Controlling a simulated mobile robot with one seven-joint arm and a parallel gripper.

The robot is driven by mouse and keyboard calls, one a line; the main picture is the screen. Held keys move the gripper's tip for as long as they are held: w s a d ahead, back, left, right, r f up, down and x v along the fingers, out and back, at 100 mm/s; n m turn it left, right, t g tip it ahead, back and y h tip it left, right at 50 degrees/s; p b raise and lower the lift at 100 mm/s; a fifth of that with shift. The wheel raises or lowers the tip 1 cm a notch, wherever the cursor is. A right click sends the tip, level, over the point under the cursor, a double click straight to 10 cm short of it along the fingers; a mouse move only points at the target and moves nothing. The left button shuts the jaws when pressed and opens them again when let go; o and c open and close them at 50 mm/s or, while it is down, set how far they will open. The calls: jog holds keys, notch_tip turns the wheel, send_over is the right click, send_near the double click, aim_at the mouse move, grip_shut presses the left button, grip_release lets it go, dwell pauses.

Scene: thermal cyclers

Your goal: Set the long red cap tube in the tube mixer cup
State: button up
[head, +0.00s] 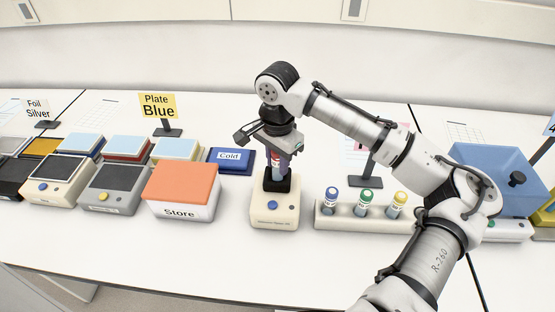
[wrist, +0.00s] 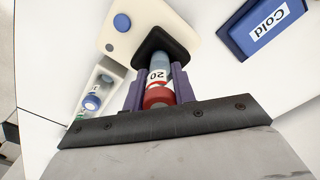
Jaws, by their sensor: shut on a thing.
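The red cap tube (wrist: 160,85) is upright between the purple fingers of my gripper (wrist: 152,95); its label reads 20 in the wrist view. The tube (head: 276,157) also shows in the head view, below my gripper (head: 278,150). My gripper is shut on the tube. The tube mixer (head: 274,211) is a cream box with a blue knob and a black cup (head: 276,183) on top. In the wrist view the tube's lower end is at the mixer's black cup (wrist: 165,42). The cup hides that end, so its depth inside cannot be told.
A white rack (head: 345,221) with blue, green and yellow cap tubes stands right of the mixer. The orange-topped Store box (head: 182,188) is to its left. A blue Cold block (head: 231,160) lies behind left. Table in front is clear.

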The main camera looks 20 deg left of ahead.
jog(key=shift+f, duration=0.2)
jog(key=o, duration=1)
jog(key=shift+r, duration=0.15)
notch_tip(320, 180, up, 12)
jog(key=shift+r+b, duration=0.1)
jog(key=shift+b, duration=0.35)
